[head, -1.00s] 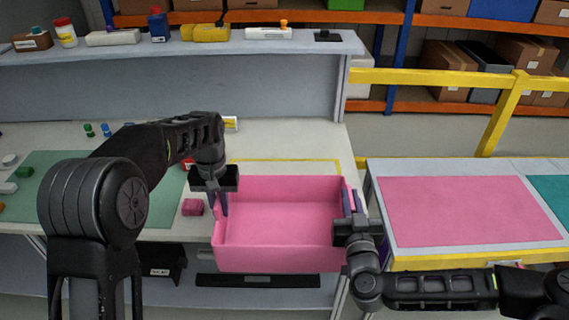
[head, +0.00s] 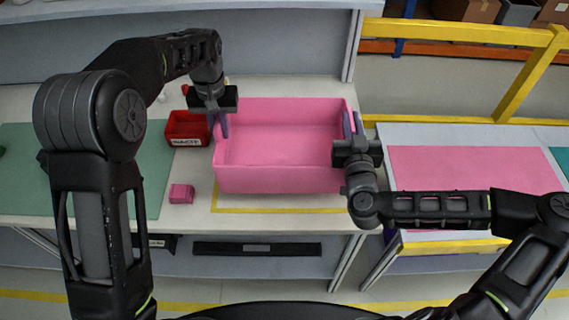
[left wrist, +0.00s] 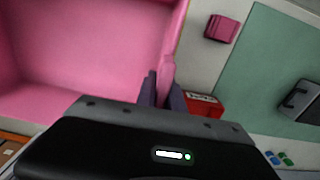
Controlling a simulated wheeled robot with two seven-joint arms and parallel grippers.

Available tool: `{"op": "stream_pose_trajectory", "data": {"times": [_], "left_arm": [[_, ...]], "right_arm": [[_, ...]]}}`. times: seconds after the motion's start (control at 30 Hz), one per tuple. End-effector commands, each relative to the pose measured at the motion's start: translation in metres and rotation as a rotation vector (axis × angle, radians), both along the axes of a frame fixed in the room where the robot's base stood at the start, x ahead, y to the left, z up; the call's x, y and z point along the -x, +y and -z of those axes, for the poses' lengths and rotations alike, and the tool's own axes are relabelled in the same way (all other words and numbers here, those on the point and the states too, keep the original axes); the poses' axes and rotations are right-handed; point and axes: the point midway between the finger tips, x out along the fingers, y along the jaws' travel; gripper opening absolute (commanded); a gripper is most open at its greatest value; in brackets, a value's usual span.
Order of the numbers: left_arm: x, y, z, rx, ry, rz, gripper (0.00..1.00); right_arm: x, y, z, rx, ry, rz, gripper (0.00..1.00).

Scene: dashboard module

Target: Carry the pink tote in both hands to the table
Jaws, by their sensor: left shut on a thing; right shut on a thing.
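The pink tote (head: 281,179) is upright and empty, over the table (head: 190,216) inside or above a yellow outline whose front edge shows below it. I cannot tell whether its base touches the tabletop. My left gripper (head: 221,126) is shut on the tote's left wall, and the left wrist view shows its dark fingers (left wrist: 161,90) on either side of the pink rim. My right gripper (head: 352,128) is shut on the right wall.
A red bin (head: 187,128) stands just left of the tote, and a small pink block (head: 181,193) lies in front of it. A green mat (head: 150,200) is further left. A side table with a pink mat (head: 470,168) stands to the right, beside a yellow rail (head: 460,34).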

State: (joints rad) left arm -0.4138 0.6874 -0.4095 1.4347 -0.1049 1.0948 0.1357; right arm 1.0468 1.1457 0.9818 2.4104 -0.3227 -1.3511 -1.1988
Motion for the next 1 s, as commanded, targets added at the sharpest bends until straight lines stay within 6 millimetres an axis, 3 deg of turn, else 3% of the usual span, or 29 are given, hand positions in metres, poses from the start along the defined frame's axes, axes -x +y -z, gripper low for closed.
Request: {"op": "stream_pose_trajectory", "data": {"times": [0.37, 0.9, 0.93, 1.0], "left_arm": [[-0.001, 0.001, 0.01, 0.0, -0.002, -0.001, 0.0], [-0.001, 0.001, 0.053, 0.0, -0.002, -0.001, 0.0], [-0.001, 0.001, 0.048, 0.0, -0.002, -0.001, 0.15], [0.0, 0.001, 0.047, 0.0, -0.001, -0.001, 0.21]], "right_arm": [[0.0, 0.0, 0.011, 0.001, -0.001, 0.001, 0.0], [0.0, 0.0, 0.053, 0.001, -0.001, 0.001, 0.0], [0.0, -0.001, 0.049, 0.001, 0.0, 0.002, 0.15], [0.0, -0.001, 0.048, 0.001, 0.001, 0.001, 0.21]]}}
